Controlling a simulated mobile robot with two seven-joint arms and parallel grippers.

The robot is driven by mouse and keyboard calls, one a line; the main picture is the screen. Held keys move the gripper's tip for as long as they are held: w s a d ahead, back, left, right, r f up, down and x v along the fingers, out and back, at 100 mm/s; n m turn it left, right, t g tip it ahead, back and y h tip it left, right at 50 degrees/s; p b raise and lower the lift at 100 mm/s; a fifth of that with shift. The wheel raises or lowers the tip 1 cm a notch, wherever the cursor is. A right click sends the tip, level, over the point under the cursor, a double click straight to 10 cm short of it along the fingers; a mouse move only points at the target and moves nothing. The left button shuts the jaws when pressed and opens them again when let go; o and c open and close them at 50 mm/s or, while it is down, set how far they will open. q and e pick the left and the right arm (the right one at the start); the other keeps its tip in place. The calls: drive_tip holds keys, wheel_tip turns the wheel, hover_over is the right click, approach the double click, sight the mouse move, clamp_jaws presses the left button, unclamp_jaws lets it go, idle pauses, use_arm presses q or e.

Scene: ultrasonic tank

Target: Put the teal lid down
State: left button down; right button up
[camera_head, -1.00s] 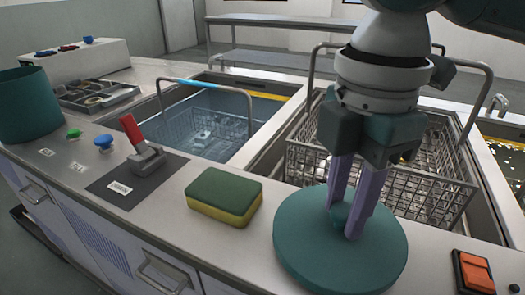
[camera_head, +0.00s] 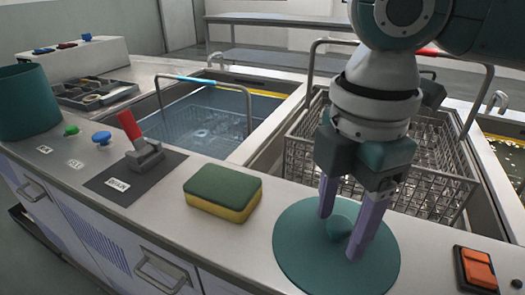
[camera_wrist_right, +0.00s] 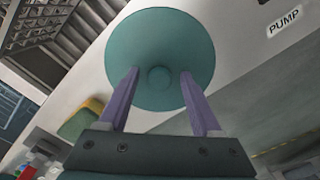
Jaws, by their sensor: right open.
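The teal lid (camera_head: 300,262) is a round disc with a small knob on top. It lies flat on the front counter, right of the sponge, and it also shows in the right wrist view (camera_wrist_right: 160,35). My right gripper (camera_head: 340,232) is open above the lid, with its purple fingers apart on either side of the knob. In the right wrist view the fingers (camera_wrist_right: 158,80) stand clear of the knob. My left gripper is not in view.
A green and yellow sponge (camera_head: 223,193) lies left of the lid. A wire basket (camera_head: 300,150) stands behind it. An orange switch (camera_head: 477,269) is to the right. A red lever (camera_head: 130,127) and a teal container (camera_head: 25,103) are at the left.

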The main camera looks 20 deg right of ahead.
sight(340, 223)
drive_tip(key=shift+r, duration=0.1)
wheel_tip(340, 223, up, 12)
drive_tip(key=p, duration=0.3)
idle(0.4)
